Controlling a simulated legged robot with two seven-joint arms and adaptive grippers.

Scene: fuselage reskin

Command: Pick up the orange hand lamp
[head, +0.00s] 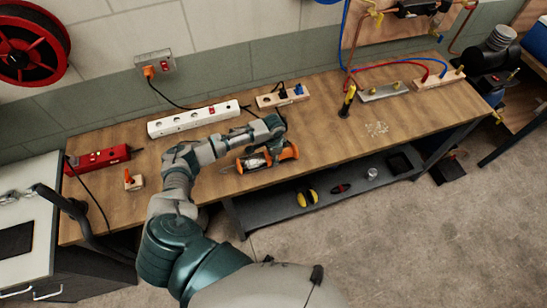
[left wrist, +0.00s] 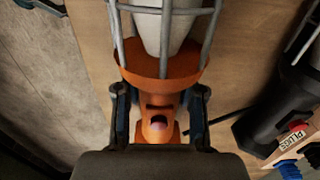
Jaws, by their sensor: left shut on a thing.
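The orange hand lamp (head: 256,160) lies lengthwise near the front edge of the wooden bench (head: 335,140), its wire cage towards the left. My left gripper (head: 276,134) reaches over it from the left. In the left wrist view, the lamp's orange collar (left wrist: 160,76) and caged bulb fill the top middle. The two fingers of my left gripper (left wrist: 159,112) are on either side of the orange handle just below the collar, shut on it. I cannot tell whether the lamp is clear of the bench. My right gripper is not in view.
A white power strip (head: 193,118) lies behind the lamp. A wooden block with plugs (head: 282,97) stands at the back, and a yellow-handled tool (head: 347,100) to the right. A red tool (head: 97,158) lies at the left end. The bench's right-front part is mostly clear.

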